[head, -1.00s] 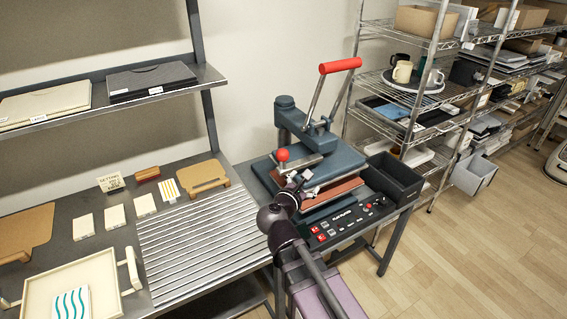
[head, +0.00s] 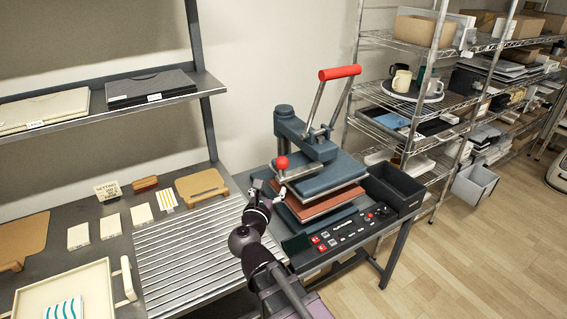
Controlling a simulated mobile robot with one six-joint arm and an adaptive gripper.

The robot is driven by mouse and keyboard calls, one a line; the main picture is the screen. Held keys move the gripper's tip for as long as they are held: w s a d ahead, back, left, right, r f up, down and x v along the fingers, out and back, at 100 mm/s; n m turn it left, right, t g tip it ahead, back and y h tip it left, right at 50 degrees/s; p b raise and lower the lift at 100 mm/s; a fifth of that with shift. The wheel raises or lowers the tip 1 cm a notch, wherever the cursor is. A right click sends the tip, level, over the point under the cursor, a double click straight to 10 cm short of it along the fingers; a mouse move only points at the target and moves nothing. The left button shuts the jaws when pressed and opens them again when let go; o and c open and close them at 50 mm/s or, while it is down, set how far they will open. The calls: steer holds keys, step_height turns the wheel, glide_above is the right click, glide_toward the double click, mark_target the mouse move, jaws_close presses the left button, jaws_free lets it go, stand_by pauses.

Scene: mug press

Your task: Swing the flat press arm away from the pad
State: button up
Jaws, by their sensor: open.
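The heat press (head: 291,125) stands on the table with its red-gripped lever (head: 340,72) raised. Its flat blue-grey press arm plate (head: 335,176) lies over the reddish pad (head: 325,207), with a visible gap between them. A red ball knob (head: 282,162) sits at the plate's left front corner. My gripper (head: 281,190) is open, just below the knob and beside the plate's left front corner. It looks empty. Its fingers are small here, and I cannot tell whether they touch the press. My arm hides part of the press's left front side.
A control panel (head: 345,232) with red buttons lies in front of the press. A dark open bin (head: 395,188) stands to its right. A ribbed metal surface (head: 190,245) and a cream tray (head: 98,290) are at left. Wire shelves (head: 440,60) stand behind right.

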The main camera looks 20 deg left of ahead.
mark_target(281, 165)
steer(key=w, duration=0.9)
steer(key=w+a, duration=0.1)
steer(key=w, duration=0.3)
steer(key=shift+w, duration=0.2)
jaws_close()
steer(key=shift+d, duration=0.15)
